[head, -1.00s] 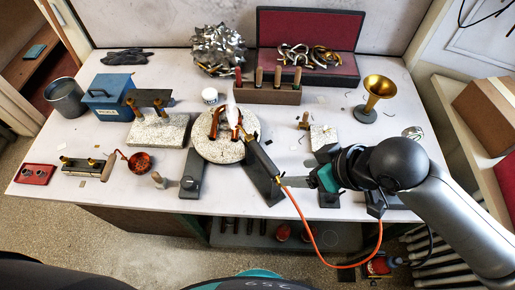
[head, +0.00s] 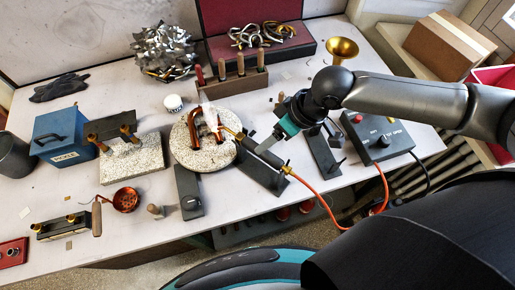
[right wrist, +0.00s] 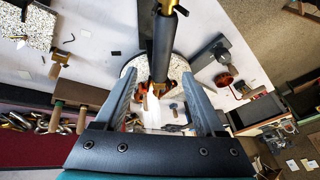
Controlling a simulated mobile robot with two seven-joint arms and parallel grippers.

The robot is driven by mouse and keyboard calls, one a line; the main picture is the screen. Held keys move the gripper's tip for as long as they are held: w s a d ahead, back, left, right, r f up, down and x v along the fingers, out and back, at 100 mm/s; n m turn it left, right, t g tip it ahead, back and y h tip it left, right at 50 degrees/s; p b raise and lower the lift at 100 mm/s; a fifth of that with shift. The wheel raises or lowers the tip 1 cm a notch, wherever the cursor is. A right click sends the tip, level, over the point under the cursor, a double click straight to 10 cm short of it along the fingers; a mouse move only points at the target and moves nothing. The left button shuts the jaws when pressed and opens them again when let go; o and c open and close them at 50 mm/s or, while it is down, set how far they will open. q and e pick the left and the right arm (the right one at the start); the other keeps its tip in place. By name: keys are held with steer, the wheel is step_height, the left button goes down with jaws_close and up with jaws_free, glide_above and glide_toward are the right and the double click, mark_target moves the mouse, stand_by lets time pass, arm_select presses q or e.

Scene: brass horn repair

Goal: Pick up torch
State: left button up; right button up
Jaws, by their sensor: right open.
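The torch (head: 262,154) has a dark handle, a brass nozzle and an orange hose at its rear end. It rests tilted on a dark stand (head: 270,178), its nozzle pointing at copper tubes (head: 196,122) on a round speckled slab (head: 188,154), with a pale flame at its tip. My right gripper (head: 268,140) is at the handle. In the right wrist view, the torch (right wrist: 165,45) runs between the two spread fingers of the open right gripper (right wrist: 158,80); whether they touch it I cannot tell. My left gripper is out of view.
A black control box (head: 378,138) stands right of the torch, with the hose running near it. A tool rack (head: 232,88) and a brass horn bell (head: 341,48) stand behind.

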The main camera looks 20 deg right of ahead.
mark_target(250, 147)
steer(key=x, duration=0.7)
steer(key=shift+s+a+f, duration=0.1)
steer(key=shift+s+f, duration=0.1)
steer(key=shift+f, duration=0.15)
jaws_close()
stand_by(0.3)
